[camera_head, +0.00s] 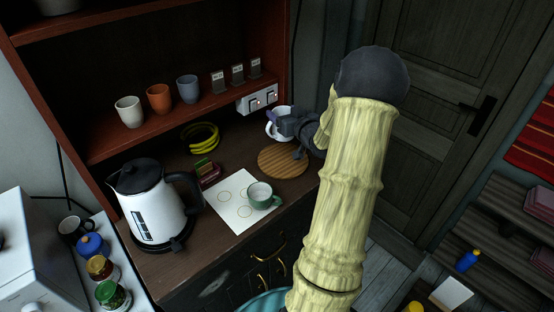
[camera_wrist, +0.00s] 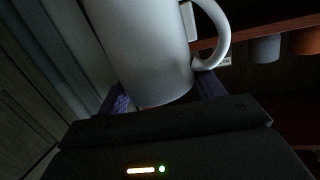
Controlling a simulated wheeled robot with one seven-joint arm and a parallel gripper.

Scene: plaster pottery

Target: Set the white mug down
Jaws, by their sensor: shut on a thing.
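The white mug (camera_head: 281,124) is at the back right of the dark counter in the head view, behind a round wooden board. It also fills the upper middle of the wrist view (camera_wrist: 150,55), with its handle to the right. My gripper (camera_head: 287,125) is shut on the mug, with a finger on each side of it in the wrist view (camera_wrist: 165,98). Part of the mug is hidden by my gripper in the head view. I cannot tell whether its base touches the counter.
The round wooden board (camera_head: 284,162) lies bare in front of the mug. A green cup (camera_head: 260,196) stands on a white sheet (camera_head: 232,212). A shelf (camera_head: 190,112) with several cups is above the back.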

